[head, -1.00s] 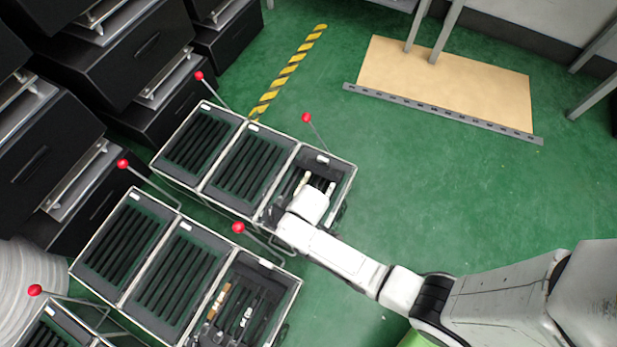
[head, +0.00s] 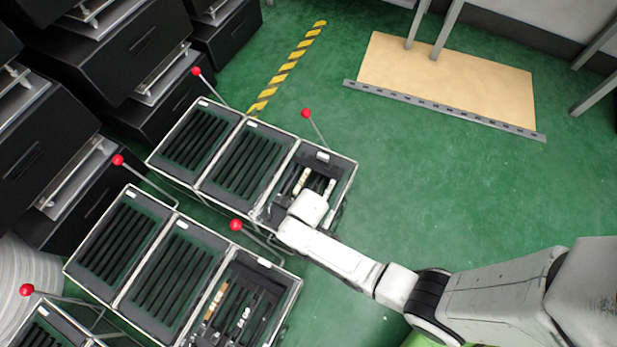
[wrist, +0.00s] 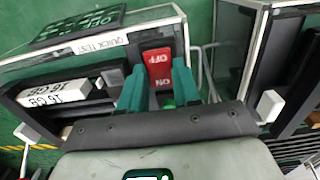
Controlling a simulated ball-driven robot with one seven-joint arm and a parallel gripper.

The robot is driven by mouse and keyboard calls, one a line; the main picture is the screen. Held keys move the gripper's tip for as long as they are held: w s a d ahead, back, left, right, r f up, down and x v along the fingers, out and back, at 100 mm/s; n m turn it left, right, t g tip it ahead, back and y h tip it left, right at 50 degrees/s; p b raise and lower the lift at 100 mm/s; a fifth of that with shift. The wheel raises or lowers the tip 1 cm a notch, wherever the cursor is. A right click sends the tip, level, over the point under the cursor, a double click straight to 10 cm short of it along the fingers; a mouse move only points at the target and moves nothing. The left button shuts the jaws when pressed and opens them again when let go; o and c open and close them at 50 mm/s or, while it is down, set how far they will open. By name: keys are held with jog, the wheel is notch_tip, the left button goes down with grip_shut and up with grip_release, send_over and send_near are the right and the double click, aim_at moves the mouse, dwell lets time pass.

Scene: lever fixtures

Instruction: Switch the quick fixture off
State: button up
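The quick fixture is a metal-framed box with a "QUICK TEST" label (wrist: 88,47) in the wrist view. Its red switch (wrist: 158,68), marked OFF at the top and ON lower down, faces my gripper. My gripper (wrist: 159,73) has two teal fingers, apart, one on each side of the red switch. I cannot tell whether they touch it. A bit of green shows below the switch between the fingers. In the head view my gripper (head: 308,207) is over the right-hand box (head: 341,169) of the back row, and hides its lower part and the switch.
Red-knobbed levers (head: 306,113) stick up from the boxes. A second row of boxes (head: 176,268) stands in front. Black cabinets (head: 140,60) stand at the left. The green floor (head: 430,190) to the right is open, with a tan board (head: 450,80) at the back.

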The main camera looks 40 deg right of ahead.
jog(key=c, duration=0.5)
jog(key=shift+s+d+t+p, duration=0.1)
jog(key=shift+s+t+p, duration=0.2)
jog(key=shift+t+p, duration=0.3)
jog(key=shift+s+f+t+y, duration=0.1)
jog(key=shift+t+y, duration=0.4)
jog(key=shift+t, duration=0.3)
jog(key=o, duration=1.1)
jog(key=shift+c, duration=0.2)
jog(key=a+p+v, duration=0.1)
jog(key=p+v, duration=0.4)
jog(key=v, duration=0.5)
jog(key=shift+d+r+p, duration=0.3)
jog(key=shift+d+r, duration=0.1)
jog(key=shift+d, duration=0.1)
jog(key=shift+s, duration=0.1)
